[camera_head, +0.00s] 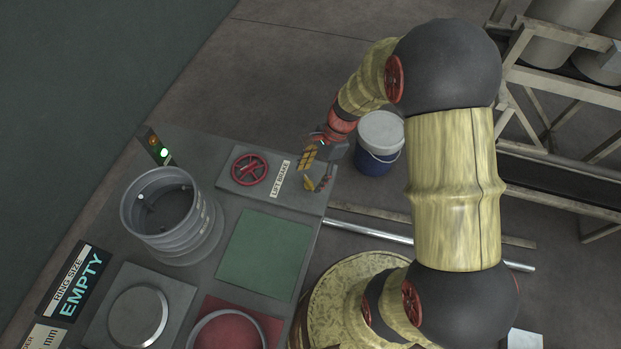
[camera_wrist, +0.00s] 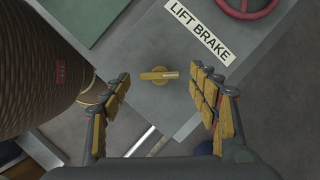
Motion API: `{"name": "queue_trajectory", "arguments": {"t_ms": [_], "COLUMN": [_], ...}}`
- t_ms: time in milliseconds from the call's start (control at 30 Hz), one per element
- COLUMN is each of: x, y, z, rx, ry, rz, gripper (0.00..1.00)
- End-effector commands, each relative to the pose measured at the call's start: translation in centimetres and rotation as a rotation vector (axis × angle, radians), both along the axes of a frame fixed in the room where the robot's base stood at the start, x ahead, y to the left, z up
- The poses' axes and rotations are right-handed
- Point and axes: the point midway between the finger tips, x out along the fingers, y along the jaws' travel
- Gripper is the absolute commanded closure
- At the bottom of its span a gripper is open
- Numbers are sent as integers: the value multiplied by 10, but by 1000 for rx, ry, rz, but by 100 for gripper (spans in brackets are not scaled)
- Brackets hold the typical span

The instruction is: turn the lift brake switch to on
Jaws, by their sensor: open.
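The lift brake switch is a yellow bar-shaped knob (camera_wrist: 158,75) on a grey panel (camera_wrist: 185,110). In the wrist view its bar lies crosswise, pointing left to right. The white LIFT BRAKE label (camera_wrist: 198,31) is above it and to the right. The label also shows in the head view (camera_head: 281,179). My gripper (camera_wrist: 161,78) is open, with one padded finger on each side of the knob and visible gaps to both. In the head view my gripper (camera_head: 316,168) is over the panel's right end and partly covers the knob. No on or off marking is readable.
A red handwheel (camera_head: 249,169) is left of the label. A ribbed grey cylinder (camera_head: 172,215) stands on the table, near a signal post with a lit green lamp (camera_head: 164,153). A green pad (camera_head: 265,252) lies below the panel. A lidded bucket (camera_head: 379,142) stands on the floor at right.

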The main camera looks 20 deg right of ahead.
Motion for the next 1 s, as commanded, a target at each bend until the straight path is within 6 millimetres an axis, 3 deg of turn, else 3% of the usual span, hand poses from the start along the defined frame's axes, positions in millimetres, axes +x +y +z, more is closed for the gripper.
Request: {"name": "queue_trajectory", "arguments": {"t_ms": [133, 467, 1000], "x": [0, -1, -1], "y": [5, 6, 6], "z": [-12, -14, -14], "rx": [0, -1, -1], "ry": [0, -1, -1], "rz": [1, 1, 1], "gripper": [39, 39, 70]}}
